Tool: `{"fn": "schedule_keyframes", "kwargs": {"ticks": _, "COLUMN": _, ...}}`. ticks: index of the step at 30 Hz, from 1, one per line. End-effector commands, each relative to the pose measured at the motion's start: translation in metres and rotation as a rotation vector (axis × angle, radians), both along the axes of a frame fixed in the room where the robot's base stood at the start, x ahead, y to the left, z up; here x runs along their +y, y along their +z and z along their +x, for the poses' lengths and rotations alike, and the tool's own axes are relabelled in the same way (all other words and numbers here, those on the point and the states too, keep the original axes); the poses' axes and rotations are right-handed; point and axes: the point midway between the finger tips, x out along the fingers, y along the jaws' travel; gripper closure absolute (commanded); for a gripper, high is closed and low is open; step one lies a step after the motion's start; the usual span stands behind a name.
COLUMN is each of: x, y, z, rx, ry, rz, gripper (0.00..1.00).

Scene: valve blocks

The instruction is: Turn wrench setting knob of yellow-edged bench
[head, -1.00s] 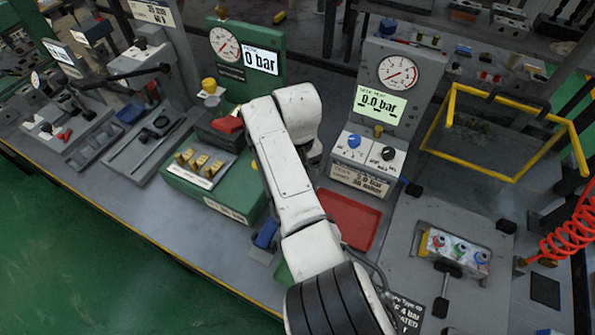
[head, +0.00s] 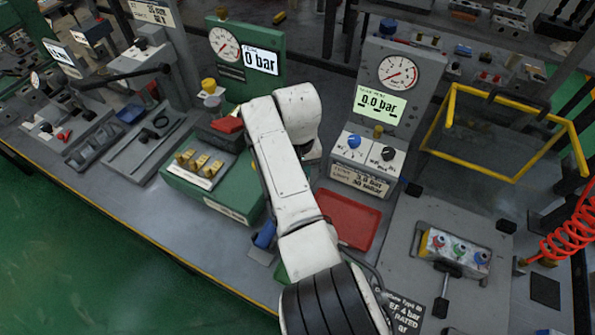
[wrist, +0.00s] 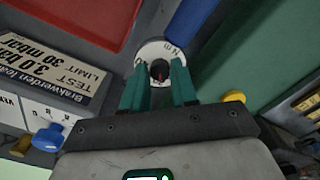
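In the wrist view, a small dark knob (wrist: 159,71) with a reddish mark sits on a round white dial lettered "N M". A blue handle (wrist: 190,22) extends from the dial; a blue handle (head: 265,235) also shows in the head view beside my arm. My gripper (wrist: 159,82) has its two teal fingers apart, one on each side of the knob. A gap seems to show between knob and fingers; contact is not clear. In the head view my white arm hides the gripper and the knob. The grey bench (head: 130,212) has a yellow front edge.
A red tray (head: 352,220) and a gauge panel (head: 400,75) reading 0.0 bar stand to the right. A green gauge block (head: 240,195) stands left. A yellow knob (wrist: 235,97) is close to the right finger. A yellow frame (head: 500,172) rises further right.

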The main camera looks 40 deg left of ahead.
Motion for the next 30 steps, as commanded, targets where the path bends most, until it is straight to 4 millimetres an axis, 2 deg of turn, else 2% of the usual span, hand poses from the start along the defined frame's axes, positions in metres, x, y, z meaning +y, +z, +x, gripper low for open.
{"fn": "schedule_keyframes", "kwargs": {"ticks": 11, "x": 0.001, "y": 0.004, "z": 0.0, "rx": 0.0, "ry": 0.001, "rz": 0.002, "gripper": 0.65}}
{"fn": "schedule_keyframes", "kwargs": {"ticks": 14, "x": 0.001, "y": 0.015, "z": 0.0, "rx": -0.001, "ry": 0.001, "rz": 0.003, "gripper": 0.65}}
{"fn": "schedule_keyframes", "kwargs": {"ticks": 24, "x": 0.001, "y": 0.078, "z": 0.001, "rx": -0.002, "ry": 0.002, "rz": 0.003, "gripper": 0.65}}
{"fn": "schedule_keyframes", "kwargs": {"ticks": 30, "x": 0.0, "y": 0.101, "z": 0.0, "rx": -0.001, "ry": 0.001, "rz": 0.001, "gripper": 0.65}}
